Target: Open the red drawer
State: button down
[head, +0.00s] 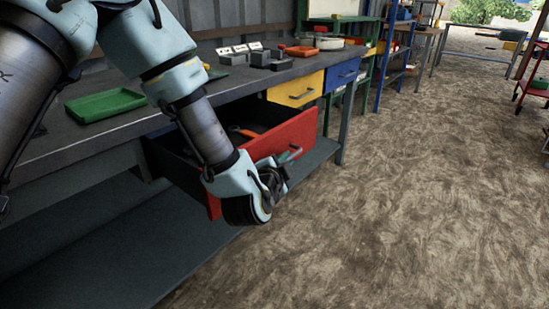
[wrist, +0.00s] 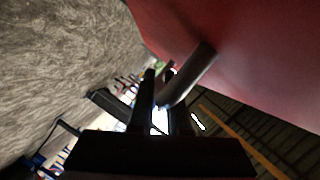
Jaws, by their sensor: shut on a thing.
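The red drawer (head: 288,141) is pulled out from under the workbench, and its dark inside shows in the head view with some items in it. Its front carries a bar handle (head: 290,156). My gripper (head: 277,167) is at the drawer front, by the handle. In the wrist view the red front (wrist: 240,45) fills the upper right, and the grey handle (wrist: 190,75) runs to between the two dark fingers (wrist: 163,100). The fingers are closed on the handle. My wrist hides part of the drawer front.
A yellow drawer (head: 295,90) and a blue drawer (head: 342,75) are shut to the right. The workbench (head: 60,140) holds a green tray (head: 105,104) and small grey blocks. A lower shelf (head: 310,158) runs beneath. The dirt floor (head: 420,180) at right is clear.

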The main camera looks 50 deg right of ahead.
jog(key=shift+s, duration=0.35)
jog(key=c, duration=0.9)
grip_release()
jog(key=v, duration=1)
jog(key=shift+s+a+r+b, duration=0.1)
jog(key=shift+a+b, duration=0.25)
jog(key=shift+a, duration=0.05)
